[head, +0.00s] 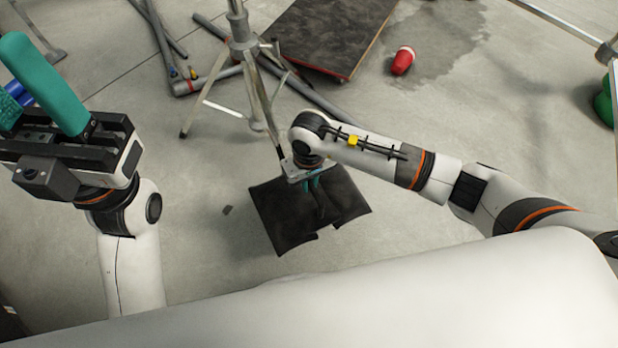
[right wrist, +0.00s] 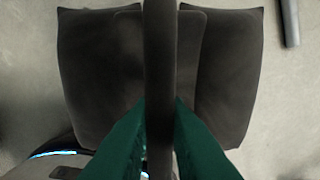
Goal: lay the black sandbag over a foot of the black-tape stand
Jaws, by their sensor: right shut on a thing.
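The black sandbag (head: 283,217) has two flat halves and hangs below my right gripper (head: 314,184) in the head view. In the right wrist view its halves (right wrist: 98,75) spread to both sides of a dark strap (right wrist: 159,50), and my green fingers are shut on that strap. A grey metal stand (head: 243,45) with spread legs is behind the bag; one leg runs down toward my right wrist, which hides its end. I cannot make out its tape colour clearly. My left gripper (head: 42,95), with teal fingers apart, is raised at the left.
Grey pipes (head: 205,82) lie on the floor around the stand. A dark board (head: 330,35) and a red cylinder (head: 403,60) lie at the back. A green object (head: 604,103) is at the right edge. The floor right of the stand is mostly clear.

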